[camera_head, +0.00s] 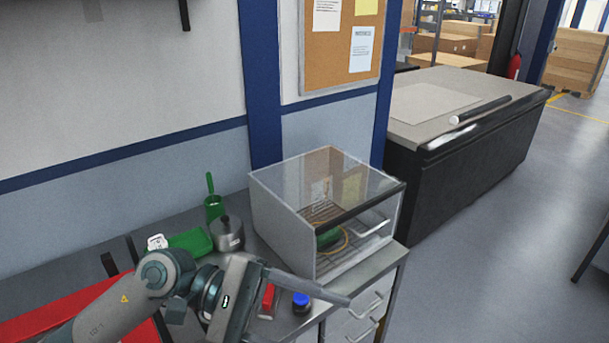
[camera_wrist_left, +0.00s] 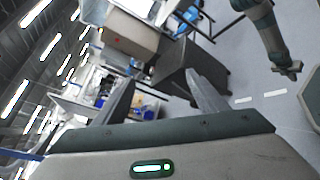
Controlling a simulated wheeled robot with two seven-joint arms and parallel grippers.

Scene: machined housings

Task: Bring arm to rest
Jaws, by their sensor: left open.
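My left arm (camera_head: 118,303) reaches in from the lower left of the head view. Its gripper (camera_head: 305,287) is above the front of the bench, before the clear-sided case, with a finger pointing right. In the left wrist view the two fingers of this gripper (camera_wrist_left: 160,82) stand apart with nothing between them. What seems to be my right arm hangs at the upper right of the left wrist view, with its gripper (camera_wrist_left: 289,70) small at the end. I cannot tell its jaw state.
The clear case (camera_head: 282,205) holds a green part on a rack. A metal pot (camera_head: 227,235), green cup (camera_head: 214,208), green tray (camera_head: 190,242), red block (camera_head: 267,300) and blue-capped jar (camera_head: 301,303) stand close to the left gripper. Open floor (camera_head: 480,240) lies right.

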